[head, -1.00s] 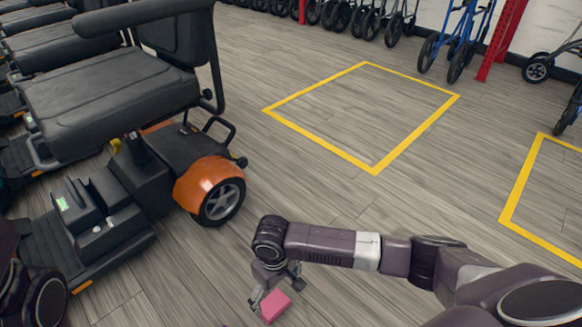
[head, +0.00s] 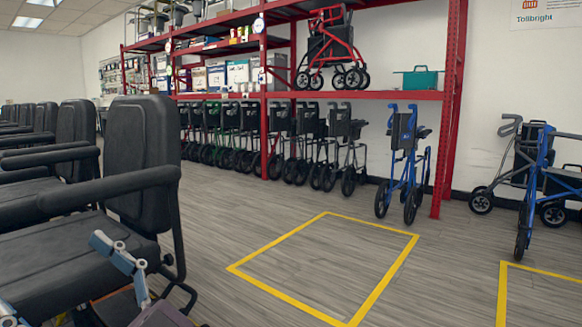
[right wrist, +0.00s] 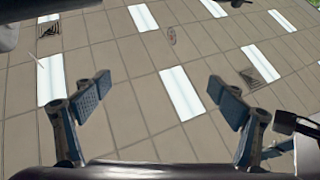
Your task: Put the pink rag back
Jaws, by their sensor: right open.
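The pink rag is in neither current view. In the right wrist view my right gripper (right wrist: 160,95) is open, with its two blue-grey padded fingers wide apart and nothing between them. That view looks up at the ceiling. In the head view a blue-grey gripper part of mine rises at the lower left, in front of the nearest black scooter seat. I cannot tell from this part whether its jaws are open, or be sure which arm it belongs to.
Black scooter seats (head: 142,160) line the left side. A yellow floor outline (head: 325,214) encloses bare floor. Beyond it stand a blue rollator (head: 405,165) and a red shelf rack (head: 448,110). A teal box (head: 415,80) sits on its shelf. More walkers stand at the right.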

